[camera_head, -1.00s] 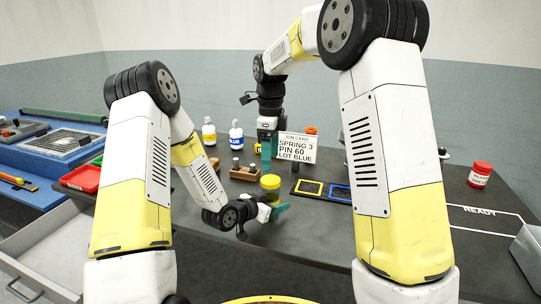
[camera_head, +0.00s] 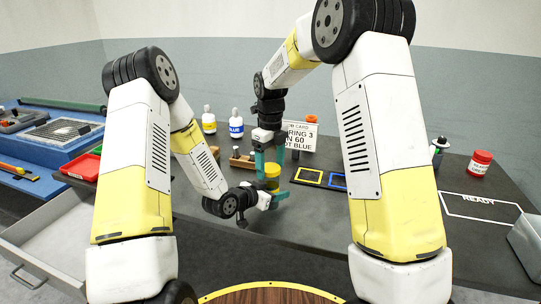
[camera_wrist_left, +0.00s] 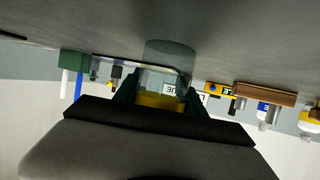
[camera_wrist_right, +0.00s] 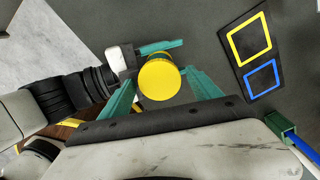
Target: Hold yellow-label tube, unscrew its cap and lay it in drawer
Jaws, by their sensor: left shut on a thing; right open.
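The tube (camera_head: 272,186) stands upright above the black table, with its yellow cap (camera_head: 272,170) on top. My left gripper (camera_head: 276,196) is shut on the tube from the side, below the cap. In the left wrist view, the clear tube body (camera_wrist_left: 168,52) and yellow part (camera_wrist_left: 160,101) show between its fingers. My right gripper (camera_head: 270,165) points down from above, open, with a finger on each side of the cap. In the right wrist view, the round yellow cap (camera_wrist_right: 159,80) lies between its fingers, apparently ungripped. The open grey drawer (camera_head: 62,232) is at the lower left, its visible inside bare.
A text card (camera_head: 301,136) stands behind the grippers, beside a wooden rack (camera_head: 243,160). Yellow-label (camera_head: 209,124) and blue-label bottles (camera_head: 236,129) stand behind. A pad with yellow and blue frames (camera_head: 308,176) lies right. A red jar (camera_head: 480,163) and grey bin (camera_head: 526,240) are farther right.

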